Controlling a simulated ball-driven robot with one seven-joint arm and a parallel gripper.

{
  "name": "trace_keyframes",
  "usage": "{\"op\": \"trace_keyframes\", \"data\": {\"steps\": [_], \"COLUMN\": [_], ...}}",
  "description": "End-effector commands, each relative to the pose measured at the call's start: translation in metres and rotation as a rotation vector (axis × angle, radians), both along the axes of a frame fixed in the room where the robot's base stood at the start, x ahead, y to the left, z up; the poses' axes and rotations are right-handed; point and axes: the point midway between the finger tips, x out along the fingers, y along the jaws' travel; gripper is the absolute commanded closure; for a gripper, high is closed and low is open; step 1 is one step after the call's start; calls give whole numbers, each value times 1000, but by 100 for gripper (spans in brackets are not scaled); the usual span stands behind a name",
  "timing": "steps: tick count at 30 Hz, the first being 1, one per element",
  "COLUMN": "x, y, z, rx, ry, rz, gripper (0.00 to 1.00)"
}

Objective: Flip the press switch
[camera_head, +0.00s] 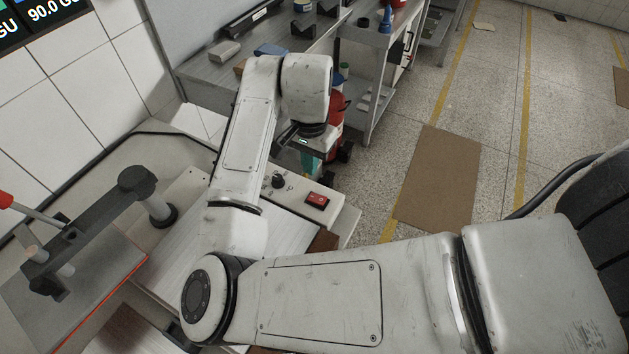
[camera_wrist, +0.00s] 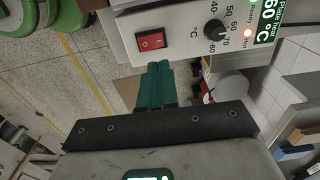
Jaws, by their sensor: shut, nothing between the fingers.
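The press switch is a red rocker in a black frame on the pale control panel of the press, seen in the head view (camera_head: 316,200) and in the wrist view (camera_wrist: 152,41). My gripper (camera_wrist: 158,66) has teal fingers that are shut with nothing between them. In the wrist view the fingertips point at the panel and appear just below the switch in the picture, apart from it. In the head view the gripper (camera_head: 311,168) is behind the switch, partly hidden by my wrist. Whether the switch is on or off I cannot tell.
A black knob (camera_head: 278,181) with a temperature scale sits beside the switch; it also shows in the wrist view (camera_wrist: 215,30). The press lever (camera_head: 85,230) stands at left. A grey workbench (camera_head: 215,80) holds several items. The floor at right is open around a brown mat (camera_head: 438,180).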

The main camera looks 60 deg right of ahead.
Motion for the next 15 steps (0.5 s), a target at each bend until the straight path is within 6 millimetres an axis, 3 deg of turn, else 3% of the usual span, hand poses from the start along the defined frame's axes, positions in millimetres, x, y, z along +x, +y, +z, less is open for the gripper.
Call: {"op": "trace_keyframes", "data": {"steps": [6, 15], "x": [6, 8], "y": [0, 1], "z": [31, 42], "rx": [-1, 0], "ry": [-1, 0], "rz": [-1, 1], "gripper": [100, 100]}}
